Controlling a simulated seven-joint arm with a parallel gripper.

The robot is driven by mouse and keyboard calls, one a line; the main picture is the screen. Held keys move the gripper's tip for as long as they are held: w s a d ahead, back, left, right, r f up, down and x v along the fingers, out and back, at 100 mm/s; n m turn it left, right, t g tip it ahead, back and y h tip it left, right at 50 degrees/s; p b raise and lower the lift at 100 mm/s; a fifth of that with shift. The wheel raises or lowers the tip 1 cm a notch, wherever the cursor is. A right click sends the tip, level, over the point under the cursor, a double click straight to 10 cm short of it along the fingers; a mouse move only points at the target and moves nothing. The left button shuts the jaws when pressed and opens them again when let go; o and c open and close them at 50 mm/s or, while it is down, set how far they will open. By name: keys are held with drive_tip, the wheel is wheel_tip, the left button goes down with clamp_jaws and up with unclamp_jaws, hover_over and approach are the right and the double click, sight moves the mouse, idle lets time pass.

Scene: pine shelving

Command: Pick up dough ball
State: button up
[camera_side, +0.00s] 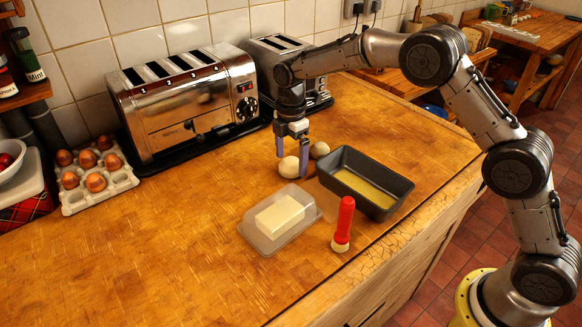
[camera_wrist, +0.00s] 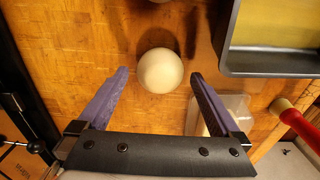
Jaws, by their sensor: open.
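A pale round dough ball (camera_side: 289,167) rests on the wooden worktop. It also shows in the wrist view (camera_wrist: 160,71), centred between the two fingertips with a gap on each side. My gripper (camera_side: 292,163) points down over this ball with its purple-grey fingers apart. In the wrist view my gripper (camera_wrist: 160,76) is open and holds nothing. A second similar ball (camera_side: 319,149) lies just behind and to the right in the side view. Only its edge (camera_wrist: 160,1) shows at the top of the wrist view.
A dark loaf tin (camera_side: 345,158) with yellow contents stands close on the right. A butter dish (camera_side: 268,245) and a red-handled tool (camera_side: 344,222) are in front. Toasters (camera_side: 185,95) and an egg tray (camera_side: 85,200) stand behind and left. The front-left worktop is clear.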

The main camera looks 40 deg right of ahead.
drive_tip(key=shift+f, duration=0.9)
drive_tip(key=c, duration=0.6)
drive_tip(key=shift+r, duration=0.15)
